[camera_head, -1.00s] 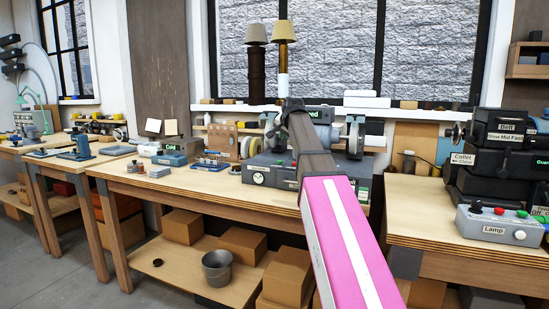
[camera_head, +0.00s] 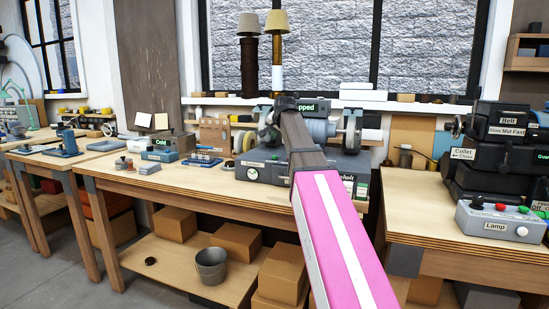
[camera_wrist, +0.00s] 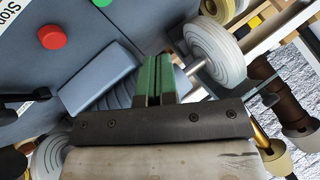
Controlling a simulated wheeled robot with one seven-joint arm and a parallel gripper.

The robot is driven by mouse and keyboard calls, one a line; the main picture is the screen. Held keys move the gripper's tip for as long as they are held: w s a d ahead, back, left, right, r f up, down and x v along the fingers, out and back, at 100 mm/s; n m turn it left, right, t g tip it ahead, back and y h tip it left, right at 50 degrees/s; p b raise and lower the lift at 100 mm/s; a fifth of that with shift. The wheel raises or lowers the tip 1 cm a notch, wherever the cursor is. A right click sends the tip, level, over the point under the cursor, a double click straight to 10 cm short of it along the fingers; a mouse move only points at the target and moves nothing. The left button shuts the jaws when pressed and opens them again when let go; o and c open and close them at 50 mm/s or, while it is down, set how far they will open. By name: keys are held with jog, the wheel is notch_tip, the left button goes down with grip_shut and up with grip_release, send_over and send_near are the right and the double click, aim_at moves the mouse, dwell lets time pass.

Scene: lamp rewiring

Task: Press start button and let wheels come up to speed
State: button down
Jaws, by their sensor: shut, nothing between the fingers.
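The grey wheel machine (camera_head: 250,170) stands on the middle bench, with a pale wheel (camera_head: 355,130) at its right end and another wheel at its left. A green-lettered sign (camera_head: 308,107) on it is partly hidden, ending in "pped". In the wrist view, a red button (camera_wrist: 51,36) sits beside a partly cut-off "Stop" label, and a pale wheel (camera_wrist: 217,46) shows on its shaft. My gripper (camera_wrist: 157,62) has green fingers, shut and empty, over the machine's blue-grey housing (camera_wrist: 100,82). In the head view my arm hides the fingertips.
A lamp control box (camera_head: 497,222) and dark machine stand on the right bench. Small trays and a "Cold" box (camera_head: 160,155) sit left of the wheel machine. Two lamps (camera_head: 277,50) rise behind it. Cardboard boxes and a bucket (camera_head: 211,265) are on the shelf below.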

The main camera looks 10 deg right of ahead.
aim_at(275, 157)
jog(key=shift+f, duration=3)
jog(key=shift+f, duration=0.15)
jog(key=shift+f, duration=0.25)
jog(key=shift+f, duration=0.45)
dwell(0.4)
jog(key=shift+r, duration=0.85)
jog(key=shift+r, duration=0.1)
